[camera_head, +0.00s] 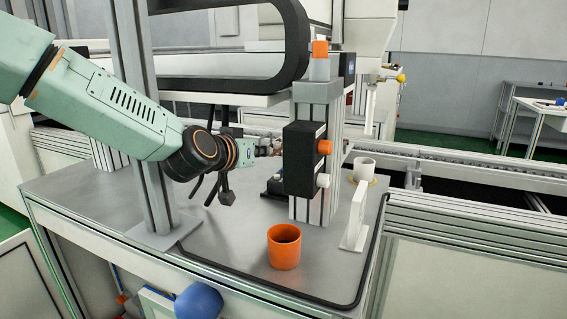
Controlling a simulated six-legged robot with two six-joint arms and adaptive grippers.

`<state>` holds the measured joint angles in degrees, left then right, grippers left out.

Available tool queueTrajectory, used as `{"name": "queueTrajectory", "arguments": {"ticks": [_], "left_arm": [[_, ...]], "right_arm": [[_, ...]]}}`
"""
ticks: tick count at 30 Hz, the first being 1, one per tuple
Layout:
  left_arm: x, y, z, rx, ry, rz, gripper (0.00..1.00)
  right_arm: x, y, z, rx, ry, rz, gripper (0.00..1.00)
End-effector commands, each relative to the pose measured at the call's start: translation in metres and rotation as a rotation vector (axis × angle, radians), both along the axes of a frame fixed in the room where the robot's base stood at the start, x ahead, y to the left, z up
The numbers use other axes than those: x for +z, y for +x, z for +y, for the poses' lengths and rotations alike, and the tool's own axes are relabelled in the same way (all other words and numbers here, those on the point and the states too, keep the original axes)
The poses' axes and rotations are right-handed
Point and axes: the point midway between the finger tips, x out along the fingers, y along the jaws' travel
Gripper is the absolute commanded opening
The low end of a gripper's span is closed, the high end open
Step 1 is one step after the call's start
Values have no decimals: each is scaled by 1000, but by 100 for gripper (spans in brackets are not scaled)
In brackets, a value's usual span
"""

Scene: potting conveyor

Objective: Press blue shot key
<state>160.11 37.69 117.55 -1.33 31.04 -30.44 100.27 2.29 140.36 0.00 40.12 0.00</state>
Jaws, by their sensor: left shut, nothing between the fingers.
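I cannot make out a blue key for certain. A dark control box (299,160) is on the grey post in the middle, with an orange knob (324,147) and a white knob (322,180) on its right side. My left arm comes in from the left, and my left gripper (272,148) is at the left side of this box, shut and empty. Its fingertips are close to the box's edge and partly hard to see; I cannot tell whether they touch anything. My right gripper is not in view.
An orange cup (284,246) stands on the metal table (232,243). A white upright bracket (355,216) and a white cup (364,168) are to the right. A metal post (148,120) rises beside my left arm. A blue rounded thing (198,301) is below the table's front edge.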

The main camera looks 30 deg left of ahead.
Motion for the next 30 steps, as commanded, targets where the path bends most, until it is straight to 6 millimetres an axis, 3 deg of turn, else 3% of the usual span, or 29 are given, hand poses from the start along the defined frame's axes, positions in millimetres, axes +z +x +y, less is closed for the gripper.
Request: {"name": "queueTrajectory", "arguments": {"ticks": [17, 30], "left_arm": [[-2, -1, 1, 1, 0, -1, 0], [-23, 63, 2, 1, 4, 0, 0]], "right_arm": [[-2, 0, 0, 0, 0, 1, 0], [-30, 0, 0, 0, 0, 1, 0]]}}
